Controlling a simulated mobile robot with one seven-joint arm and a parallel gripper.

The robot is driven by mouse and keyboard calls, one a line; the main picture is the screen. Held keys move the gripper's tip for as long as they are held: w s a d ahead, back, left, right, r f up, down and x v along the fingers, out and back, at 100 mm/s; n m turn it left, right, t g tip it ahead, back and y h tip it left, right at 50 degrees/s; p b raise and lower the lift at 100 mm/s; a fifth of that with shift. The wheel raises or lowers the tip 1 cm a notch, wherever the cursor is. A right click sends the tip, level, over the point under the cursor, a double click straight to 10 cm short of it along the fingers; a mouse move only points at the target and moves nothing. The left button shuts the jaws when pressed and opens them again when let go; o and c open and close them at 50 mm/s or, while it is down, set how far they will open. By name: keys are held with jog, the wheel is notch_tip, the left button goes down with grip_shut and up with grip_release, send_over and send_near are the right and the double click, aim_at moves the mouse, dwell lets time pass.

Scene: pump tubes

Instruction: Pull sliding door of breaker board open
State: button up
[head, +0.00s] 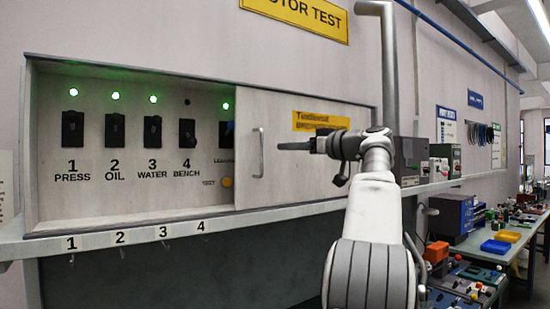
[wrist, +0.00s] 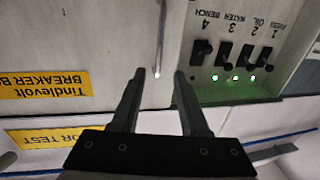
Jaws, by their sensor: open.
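The breaker board (head: 45,150) is a pale wall box. Its sliding door (head: 290,185) covers the right part; the left part stands open. The door has a vertical metal bar handle (head: 259,153) near its left edge. The handle also shows in the wrist view (wrist: 161,35). My gripper (head: 284,146) is in front of the door, just right of the handle in the head view. In the wrist view my gripper (wrist: 160,73) is open, and the handle's end shows in the gap between the fingertips. I cannot tell whether a finger touches it.
Black switches (head: 115,130) with several green lamps fill the open part; the door's edge partly covers one. A shelf ledge (head: 130,238) with numbered tags runs below. A grey vertical pipe (head: 390,70) stands to the right. A cluttered workbench (head: 515,240) is farther right.

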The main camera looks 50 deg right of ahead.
jog(key=s+b, duration=0.1)
jog(key=s, duration=0.4)
jog(key=shift+s+a, duration=0.15)
jog(key=shift+s, duration=0.1)
